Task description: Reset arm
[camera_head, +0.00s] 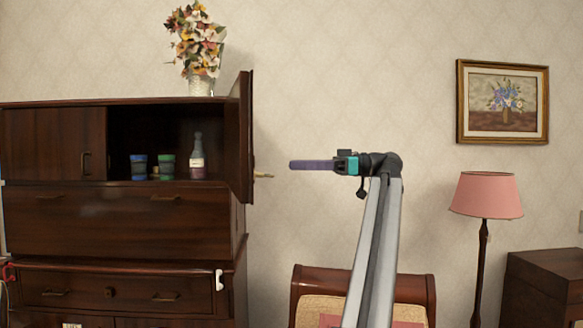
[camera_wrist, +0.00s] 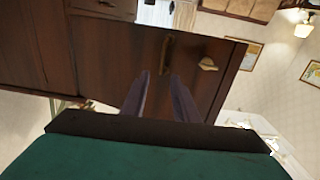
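My gripper (camera_head: 292,165) is held out to the left at the end of my raised arm, in front of the wallpapered wall. Its purple fingers (camera_wrist: 160,77) are apart in the wrist view, with nothing between them. The fingers point toward a dark wood panel with an upright handle (camera_wrist: 165,53) and a pale knob (camera_wrist: 208,65). In the head view, the open cabinet door (camera_head: 245,135) stands left of the fingertips, with a visible gap between them.
The dark cabinet (camera_head: 55,145) has an open compartment holding a blue cup (camera_head: 138,166), a green cup (camera_head: 167,165) and a bottle (camera_head: 197,158). A flower vase (camera_head: 200,85) stands on top. A chair (camera_head: 310,285) is below my arm. A pink-shaded lamp (camera_head: 486,194) stands right.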

